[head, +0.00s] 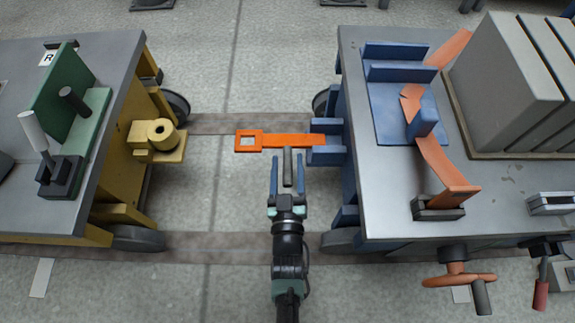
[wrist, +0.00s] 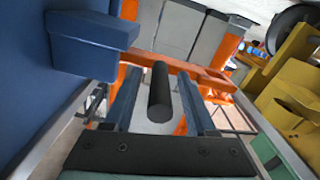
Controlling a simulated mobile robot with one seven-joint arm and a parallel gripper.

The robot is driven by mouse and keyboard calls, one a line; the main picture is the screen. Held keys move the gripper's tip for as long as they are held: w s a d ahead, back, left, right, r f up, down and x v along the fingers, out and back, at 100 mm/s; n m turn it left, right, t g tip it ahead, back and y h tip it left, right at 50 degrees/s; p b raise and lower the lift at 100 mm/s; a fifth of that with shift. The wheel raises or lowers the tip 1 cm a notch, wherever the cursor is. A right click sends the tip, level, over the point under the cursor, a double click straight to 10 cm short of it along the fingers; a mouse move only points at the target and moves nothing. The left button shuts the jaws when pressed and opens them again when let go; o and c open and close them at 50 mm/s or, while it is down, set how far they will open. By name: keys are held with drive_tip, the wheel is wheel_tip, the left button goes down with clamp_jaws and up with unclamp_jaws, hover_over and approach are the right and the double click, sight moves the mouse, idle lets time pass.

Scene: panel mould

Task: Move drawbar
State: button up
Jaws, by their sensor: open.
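The orange drawbar (head: 290,140) reaches left from a blue bracket (head: 328,140) on the right cart, with a square eye at its free end. In the wrist view the drawbar (wrist: 185,68) crosses behind my fingertips. A dark round handle (head: 288,168) sticks out of the drawbar toward me. My gripper (head: 287,156) is open, with one finger on each side of the handle (wrist: 160,92). Whether either finger touches it, I cannot tell. A yellow coupling with an upright round post (head: 160,133) stands on the left cart, apart from the drawbar's eye.
The left cart (head: 110,60) carries a green block and a white-handled lever. The right cart (head: 375,215) carries blue blocks, an orange lever and grey panels (head: 505,80). An orange handwheel (head: 458,280) juts from its front. Open floor lies between the carts.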

clamp_jaws()
drive_tip(key=shift+s, duration=0.1)
idle(1.2)
